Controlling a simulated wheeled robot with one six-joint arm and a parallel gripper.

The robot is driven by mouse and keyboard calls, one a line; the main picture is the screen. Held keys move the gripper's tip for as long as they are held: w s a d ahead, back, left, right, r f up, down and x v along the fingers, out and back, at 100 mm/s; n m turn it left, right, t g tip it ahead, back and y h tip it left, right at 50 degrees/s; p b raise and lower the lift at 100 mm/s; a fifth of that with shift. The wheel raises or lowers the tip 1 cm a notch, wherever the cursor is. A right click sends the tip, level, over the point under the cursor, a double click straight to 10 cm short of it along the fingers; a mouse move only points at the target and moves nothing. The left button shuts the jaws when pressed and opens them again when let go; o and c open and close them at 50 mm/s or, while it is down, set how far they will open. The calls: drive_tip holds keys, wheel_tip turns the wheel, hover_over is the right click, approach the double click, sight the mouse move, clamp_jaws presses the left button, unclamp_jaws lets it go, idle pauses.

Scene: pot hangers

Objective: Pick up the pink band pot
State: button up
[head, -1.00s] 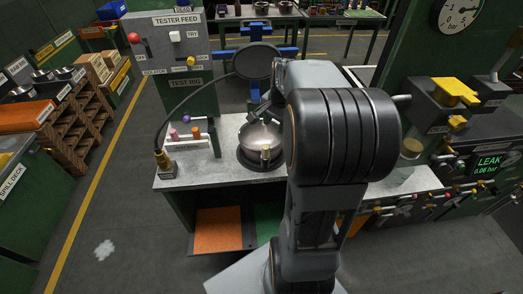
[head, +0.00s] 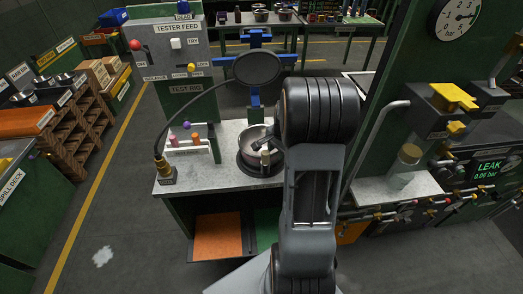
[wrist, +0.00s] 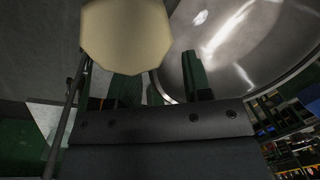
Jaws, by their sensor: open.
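A steel pot (head: 254,136) stands on a dark round base on the grey bench of the test rig. A tan handle end (head: 265,158) sticks out at its front. In the wrist view the shiny pot (wrist: 245,45) fills the upper right, and a pale eight-sided end piece (wrist: 125,35), probably the handle's, is close at upper left. My gripper (wrist: 160,82) is open, its dark fingers apart, below the end piece and beside the pot's wall. In the head view my arm partly hides the gripper and the pot's right side.
A small rack (head: 189,146) with coloured pegs and a hose fitting (head: 164,168) stand left of the pot. A round black plate (head: 257,68) is behind it. A glass jar (head: 405,163) stands on the right bench.

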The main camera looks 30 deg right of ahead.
drive_tip(key=shift+w+f, duration=0.2)
drive_tip(key=shift+f, duration=1.25)
drive_tip(key=shift+c, duration=0.4)
clamp_jaws()
drive_tip(key=shift+w+r, duration=0.1)
